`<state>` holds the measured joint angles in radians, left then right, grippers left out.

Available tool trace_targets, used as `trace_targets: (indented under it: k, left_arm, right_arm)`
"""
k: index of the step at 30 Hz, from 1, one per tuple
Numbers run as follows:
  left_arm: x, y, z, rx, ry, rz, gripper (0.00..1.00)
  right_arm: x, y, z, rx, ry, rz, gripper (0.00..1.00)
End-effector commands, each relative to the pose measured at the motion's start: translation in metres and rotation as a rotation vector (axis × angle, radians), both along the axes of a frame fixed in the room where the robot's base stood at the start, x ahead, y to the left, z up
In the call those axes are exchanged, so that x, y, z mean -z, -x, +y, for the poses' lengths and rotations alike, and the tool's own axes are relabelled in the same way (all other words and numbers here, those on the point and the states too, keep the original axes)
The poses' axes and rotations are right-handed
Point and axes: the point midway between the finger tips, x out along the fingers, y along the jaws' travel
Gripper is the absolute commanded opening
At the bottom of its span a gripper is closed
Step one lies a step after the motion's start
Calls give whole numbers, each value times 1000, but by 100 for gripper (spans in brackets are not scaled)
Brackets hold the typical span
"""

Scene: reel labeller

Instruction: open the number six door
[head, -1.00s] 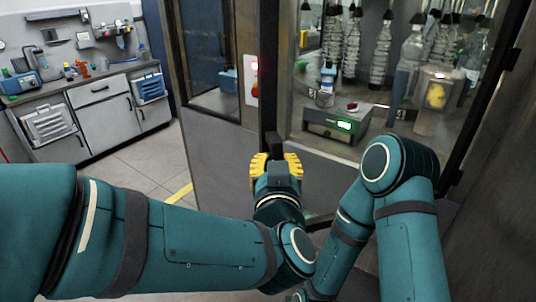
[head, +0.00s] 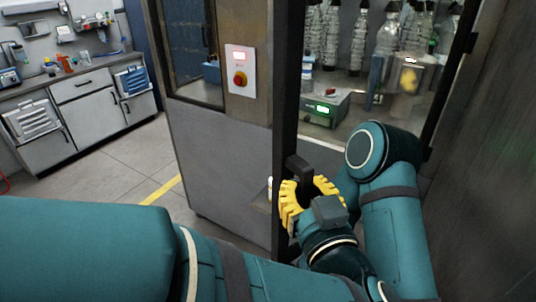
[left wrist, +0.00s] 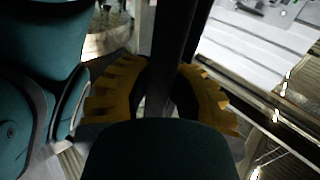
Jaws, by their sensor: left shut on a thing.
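The glass door has a dark frame (head: 287,90) and stands ajar from the metal cabinet (head: 215,155). I can read no number six on it. The black handle (head: 298,167) is on the door's left edge. My left gripper (head: 312,194), with yellow fingers, is shut on this handle. In the left wrist view, the dark bar (left wrist: 176,45) runs between the two yellow fingers of the left gripper (left wrist: 157,92). The fingers hide part of the handle.
A control panel (head: 241,72) with a red and yellow button is on the cabinet's front post. Behind the glass are a device with a green display (head: 325,108) and several bottles. A grey wall (head: 490,170) is close on the right. Open floor (head: 120,160) lies left.

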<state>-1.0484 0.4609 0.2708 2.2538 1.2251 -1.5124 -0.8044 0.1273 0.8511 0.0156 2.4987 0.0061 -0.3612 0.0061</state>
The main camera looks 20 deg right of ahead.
Motion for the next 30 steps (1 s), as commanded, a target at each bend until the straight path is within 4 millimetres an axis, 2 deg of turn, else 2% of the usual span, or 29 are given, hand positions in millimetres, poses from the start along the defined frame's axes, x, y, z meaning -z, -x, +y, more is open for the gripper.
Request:
trace_targets:
  k: [7,8,9,10,22,26,30]
  left_arm:
    - [0,-1,2,-6,-1,1,0]
    - [0,-1,2,-5,-1,1,29]
    - [0,-1,2,-5,-1,1,43]
    - [0,-1,2,-5,0,1,53]
    - [-6,-1,1,-2,2,0,53]
    - [-24,0,1,-2,6,-1,53]
    - [-51,0,1,-2,6,-2,53]
  right_arm:
    - [0,0,0,0,0,0,47]
    - [0,0,0,0,0,0,47]
    - [0,0,0,0,0,0,47]
    - [0,0,0,0,0,0,47]
    - [0,0,0,0,0,0,47]
    - [0,0,0,0,0,0,47]
    - [0,0,0,0,0,0,47]
